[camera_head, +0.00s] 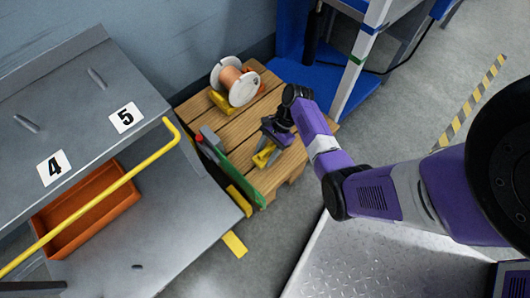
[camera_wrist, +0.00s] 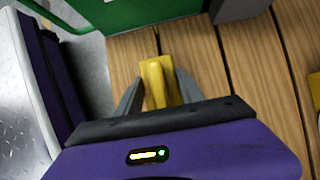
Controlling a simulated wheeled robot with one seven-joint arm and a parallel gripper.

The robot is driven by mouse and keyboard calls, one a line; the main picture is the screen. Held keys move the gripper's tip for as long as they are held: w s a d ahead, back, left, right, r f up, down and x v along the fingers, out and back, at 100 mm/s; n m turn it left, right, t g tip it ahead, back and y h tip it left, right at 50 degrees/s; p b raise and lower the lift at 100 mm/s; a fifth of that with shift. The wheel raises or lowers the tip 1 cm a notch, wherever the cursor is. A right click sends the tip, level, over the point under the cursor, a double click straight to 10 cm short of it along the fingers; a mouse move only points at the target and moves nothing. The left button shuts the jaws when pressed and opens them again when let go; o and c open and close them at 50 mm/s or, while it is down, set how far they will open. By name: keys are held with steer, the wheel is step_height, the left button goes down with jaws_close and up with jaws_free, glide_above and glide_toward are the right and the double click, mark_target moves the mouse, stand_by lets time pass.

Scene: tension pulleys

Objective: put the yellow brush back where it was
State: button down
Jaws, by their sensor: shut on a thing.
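The yellow brush (camera_wrist: 158,78) is between the two grey fingers of my gripper (camera_wrist: 157,92) in the wrist view. My gripper is shut on it, over the wooden pallet (camera_wrist: 205,58). In the head view my gripper (camera_head: 268,151) is low over the near right part of the pallet (camera_head: 252,119), with the yellow brush (camera_head: 263,157) at its fingertips. I cannot tell whether the brush touches the boards. The lower part of the brush is partly hidden by my gripper in the wrist view.
A white spool with copper wire (camera_head: 238,84) stands on a yellow base at the pallet's back. A green panel (camera_head: 229,169) and a grey block (camera_head: 211,137) are left of my gripper. A grey bench with an orange bin (camera_head: 88,214) and a yellow rail (camera_head: 100,197) stands left.

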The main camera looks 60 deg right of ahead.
steer(key=shift+f, duration=0.1)
steer(key=c, duration=0.7)
jaws_free()
steer(key=shift+r, duration=0.25)
steer(key=p+v, duration=0.5)
steer(key=v, duration=0.7)
